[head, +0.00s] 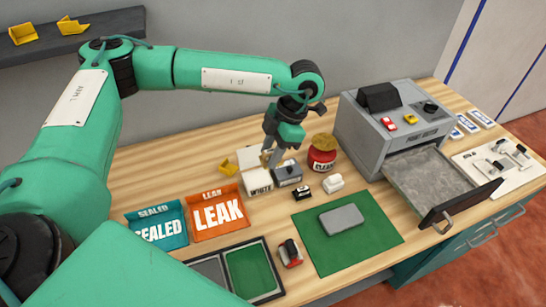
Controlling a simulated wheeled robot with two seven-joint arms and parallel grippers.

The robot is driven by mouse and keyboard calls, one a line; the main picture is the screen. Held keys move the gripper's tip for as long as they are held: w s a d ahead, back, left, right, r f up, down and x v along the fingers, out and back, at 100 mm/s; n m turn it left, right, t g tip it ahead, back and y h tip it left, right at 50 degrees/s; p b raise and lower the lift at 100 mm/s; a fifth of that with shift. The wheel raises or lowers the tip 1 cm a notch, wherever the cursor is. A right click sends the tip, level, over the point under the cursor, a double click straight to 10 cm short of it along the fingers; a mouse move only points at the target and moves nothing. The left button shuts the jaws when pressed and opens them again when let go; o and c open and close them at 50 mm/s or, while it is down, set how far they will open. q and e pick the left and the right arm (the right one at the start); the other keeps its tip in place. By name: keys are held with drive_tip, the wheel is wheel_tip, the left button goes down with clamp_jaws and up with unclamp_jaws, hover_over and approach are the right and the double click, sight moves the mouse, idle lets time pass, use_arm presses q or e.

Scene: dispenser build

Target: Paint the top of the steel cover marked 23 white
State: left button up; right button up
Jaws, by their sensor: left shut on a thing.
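A grey steel cover (342,219) lies flat on a green mat (318,255) on the wooden bench; no number is readable on it. A white container marked WHITE (260,184) stands behind and left of the mat. My left gripper (268,160) is just above the back of this container, pointing down. It is shut on a small tan thing, perhaps a brush handle, mostly hidden by the fingers; I cannot tell whether it reaches into the container. A grey box (288,174) stands close on the right. My right gripper is not in view.
A red jar (322,155) stands behind the mat, near a small white block (333,182). A grey machine (393,125) with an open drawer (430,180) is at right.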

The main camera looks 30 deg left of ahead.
use_arm(q)
drive_tip(key=shift+w+p, duration=0.3)
drive_tip(key=shift+p, duration=0.1)
drive_tip(key=shift+w+a+f+p, duration=0.7)
drive_tip(key=shift+a+f+p, duration=0.6)
drive_tip(key=shift+f, duration=1.25)
drive_tip(key=shift+w+a+f+p, duration=0.75)
drive_tip(key=shift+a+f+p, duration=0.5)
drive_tip(key=shift+f, duration=1.3)
drive_tip(key=shift+w+a+f+p, duration=0.7)
drive_tip(key=shift+a+f+p, duration=0.55)
drive_tip(key=shift+f, duration=1.3)
drive_tip(key=shift+f+b, duration=0.5)
drive_tip(key=shift+r, duration=0.1)
